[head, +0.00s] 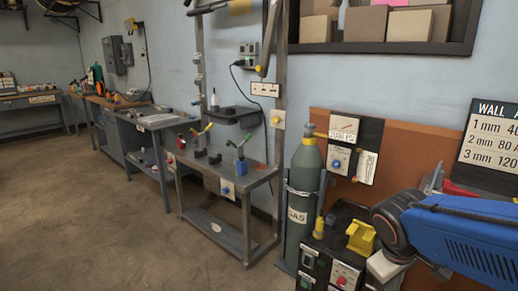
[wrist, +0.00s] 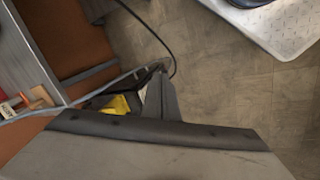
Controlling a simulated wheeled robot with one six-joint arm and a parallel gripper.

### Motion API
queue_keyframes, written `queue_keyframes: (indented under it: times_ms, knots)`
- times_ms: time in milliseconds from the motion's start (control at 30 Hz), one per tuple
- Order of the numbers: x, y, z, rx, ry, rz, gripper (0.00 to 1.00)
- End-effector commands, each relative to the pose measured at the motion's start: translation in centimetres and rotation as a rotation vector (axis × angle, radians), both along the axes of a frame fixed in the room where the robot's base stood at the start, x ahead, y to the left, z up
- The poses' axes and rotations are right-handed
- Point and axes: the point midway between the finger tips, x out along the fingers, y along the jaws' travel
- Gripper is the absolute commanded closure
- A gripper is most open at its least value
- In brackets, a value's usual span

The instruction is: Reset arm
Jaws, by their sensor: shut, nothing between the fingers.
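My gripper (wrist: 158,75) shows in the wrist view as a dark grey wedge pointing up from the wide grey body along the bottom edge. Its fingers are together, with nothing seen between them. It hangs above the tiled floor and the edge of some equipment, next to a yellow part (wrist: 118,105) that lies to its left. A black cable runs near its tip. I cannot make out the gripper's fingers in the head view.
In the head view, a gas cylinder (head: 304,195) stands beside a machine with a yellow block (head: 360,238). A small metal table (head: 225,172) and workbenches line the wall. Floor at left is clear. A pale patterned plate (wrist: 285,25) lies at the wrist view's upper right.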

Motion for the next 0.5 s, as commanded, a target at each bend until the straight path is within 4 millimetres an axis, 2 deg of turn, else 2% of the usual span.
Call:
queue_keyframes:
  times_ms: [200,500]
  knots:
    - [-3.5,1.1,1.6,0.175,-0.118,-0.155,1.00]
    - [-6.3,2.9,3.1,0.350,-0.234,-0.289,1.00]
